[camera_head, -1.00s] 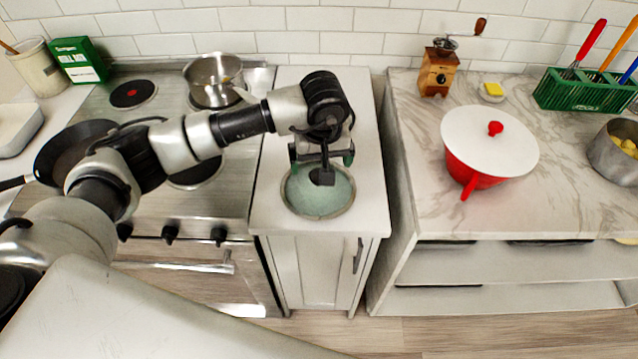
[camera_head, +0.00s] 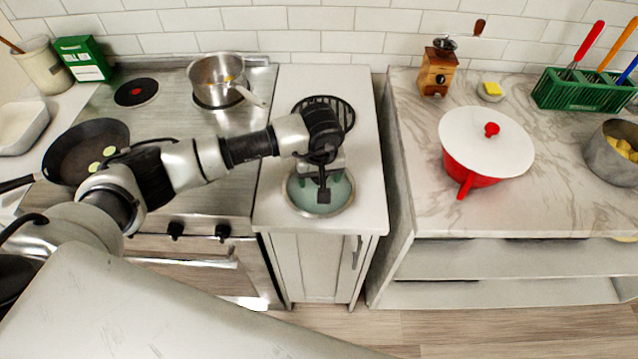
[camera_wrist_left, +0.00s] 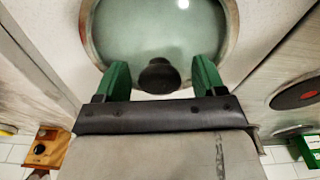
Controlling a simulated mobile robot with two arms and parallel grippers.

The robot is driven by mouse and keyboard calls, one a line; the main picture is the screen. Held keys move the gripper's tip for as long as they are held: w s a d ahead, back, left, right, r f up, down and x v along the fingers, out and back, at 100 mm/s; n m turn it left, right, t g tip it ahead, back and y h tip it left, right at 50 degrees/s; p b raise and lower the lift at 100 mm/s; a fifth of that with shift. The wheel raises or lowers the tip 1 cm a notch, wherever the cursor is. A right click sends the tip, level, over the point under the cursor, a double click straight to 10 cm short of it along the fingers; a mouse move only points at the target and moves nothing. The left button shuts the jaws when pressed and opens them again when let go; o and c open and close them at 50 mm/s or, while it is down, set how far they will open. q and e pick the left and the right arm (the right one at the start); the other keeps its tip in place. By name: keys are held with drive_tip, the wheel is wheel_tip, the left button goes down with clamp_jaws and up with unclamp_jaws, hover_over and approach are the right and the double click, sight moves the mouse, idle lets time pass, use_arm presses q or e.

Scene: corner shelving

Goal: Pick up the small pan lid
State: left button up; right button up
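The small pan lid (camera_head: 335,202) is a round, pale green glass disc with a metal rim and a dark knob. It lies on the narrow white counter between the stove and the marble counter. My left gripper (camera_head: 322,196) is over the lid, pointing down. In the left wrist view, the lid (camera_wrist_left: 160,35) fills the top middle, and its black knob (camera_wrist_left: 159,76) sits between the two green fingers of the open left gripper (camera_wrist_left: 161,78). Gaps show on both sides of the knob. My right gripper is not in view.
A round black grate (camera_head: 338,108) lies behind the lid. A saucepan (camera_head: 218,78) and a frying pan (camera_head: 84,152) stand on the stove to the left. A red pot with a white lid (camera_head: 486,143) stands on the marble counter (camera_head: 420,140) to the right, beyond a gap.

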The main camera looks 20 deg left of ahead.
use_arm(q)
drive_tip(key=shift+s+f, duration=0.1)
drive_tip(key=shift+s, duration=0.1)
drive_tip(key=c, duration=0.9)
drive_tip(key=shift+c, duration=0.3)
drive_tip(key=shift+f, duration=0.1)
